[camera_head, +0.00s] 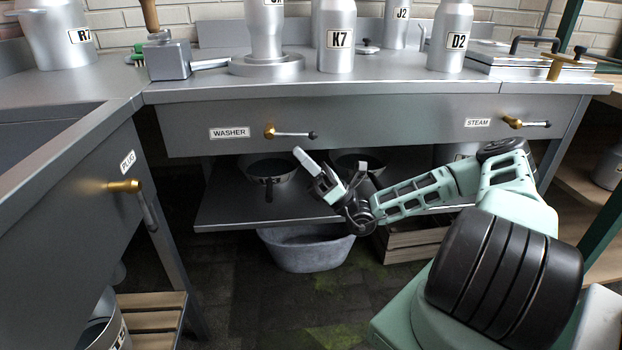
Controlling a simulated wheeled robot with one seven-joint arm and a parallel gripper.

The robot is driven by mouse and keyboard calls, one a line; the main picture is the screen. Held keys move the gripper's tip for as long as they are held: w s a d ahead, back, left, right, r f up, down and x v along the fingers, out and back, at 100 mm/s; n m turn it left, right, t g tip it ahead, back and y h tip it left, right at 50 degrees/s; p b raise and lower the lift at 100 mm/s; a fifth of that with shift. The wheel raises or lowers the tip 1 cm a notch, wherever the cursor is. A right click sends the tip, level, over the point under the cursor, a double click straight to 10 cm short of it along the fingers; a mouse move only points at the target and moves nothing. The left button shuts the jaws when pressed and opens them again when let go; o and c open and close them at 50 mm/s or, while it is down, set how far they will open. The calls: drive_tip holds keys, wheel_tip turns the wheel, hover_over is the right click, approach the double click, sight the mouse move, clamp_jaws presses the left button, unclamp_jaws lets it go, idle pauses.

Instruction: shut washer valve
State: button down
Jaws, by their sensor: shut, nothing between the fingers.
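The washer valve (290,134) is on the front panel of the steel counter, just right of the WASHER label (230,133). It has a brass body and a grey lever with a dark knob. The lever lies about level and points right. My gripper (299,152) is below the lever, near its knob end, with its pale fingers pointing up and left. The fingers are shut and hold nothing. I cannot tell whether they touch the lever; they appear a little apart from it.
A steam valve (522,123) sits right on the same panel. A plug valve (126,186) is on the left counter, its lever hanging down. Pans (271,170) rest on the lower shelf (225,213). A grey tub (306,250) stands beneath. Labelled cans, including K7 (337,55), stand on top.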

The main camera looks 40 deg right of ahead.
drive_tip(key=shift+w+d+r, duration=0.1)
drive_tip(key=shift+r, duration=0.7)
drive_tip(key=shift+r, duration=0.1)
drive_tip(key=r+p, duration=0.1)
drive_tip(key=p, duration=0.1)
drive_tip(key=g+p, duration=0.1)
drive_tip(key=p, duration=0.2)
drive_tip(key=shift+d+r+n, duration=0.25)
drive_tip(key=shift+r+n, duration=0.05)
drive_tip(key=shift+r, duration=0.1)
drive_tip(key=s+d+f, duration=0.2)
drive_tip(key=s+f, duration=0.1)
drive_tip(key=f, duration=0.3)
drive_tip(key=s+d+f, duration=0.2)
drive_tip(key=f, duration=0.4)
drive_tip(key=shift+s+d+h+b, duration=0.2)
drive_tip(key=shift+s+h+b, duration=0.1)
drive_tip(key=shift+s, duration=0.1)
drive_tip(key=shift+f, duration=0.1)
